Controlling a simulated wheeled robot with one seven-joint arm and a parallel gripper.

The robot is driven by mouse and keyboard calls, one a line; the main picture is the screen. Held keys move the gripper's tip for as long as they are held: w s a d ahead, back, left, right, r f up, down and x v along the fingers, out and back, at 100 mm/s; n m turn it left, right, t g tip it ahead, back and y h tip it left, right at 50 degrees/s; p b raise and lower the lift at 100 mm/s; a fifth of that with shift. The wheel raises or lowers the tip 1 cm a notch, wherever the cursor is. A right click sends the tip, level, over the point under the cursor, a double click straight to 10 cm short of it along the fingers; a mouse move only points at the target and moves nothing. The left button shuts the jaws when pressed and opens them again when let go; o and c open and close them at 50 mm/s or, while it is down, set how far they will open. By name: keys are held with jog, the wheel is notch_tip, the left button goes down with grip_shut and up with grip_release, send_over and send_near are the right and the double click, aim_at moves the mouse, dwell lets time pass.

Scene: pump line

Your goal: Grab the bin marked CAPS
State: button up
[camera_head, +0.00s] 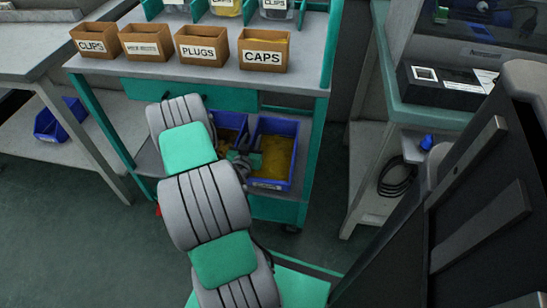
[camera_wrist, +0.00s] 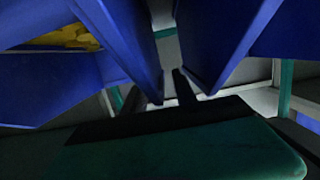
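The bin marked CAPS (camera_head: 264,49) is a brown open-topped box with a white label. It stands upright at the right end of a row on the cart's grey top in the head view. My gripper (camera_head: 247,160) is well below it, at the lower blue bins, and not touching it. My arm covers part of the gripper, and its fingers are too small and dark to read. In the wrist view, a dark part of my gripper (camera_wrist: 183,88) points into the gap between two blue walls. The CAPS bin is not recognisable there.
Brown bins marked PLUGS (camera_head: 203,46) and CLIPS (camera_head: 94,40), with another between them, stand left of CAPS. A blue bin (camera_head: 291,160) with yellow contents sits close beside my gripper on the lower level. A grey workbench (camera_head: 397,100) is at the right.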

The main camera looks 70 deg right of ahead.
grip_shut()
jog(key=shift+r, duration=0.1)
dwell(1.2)
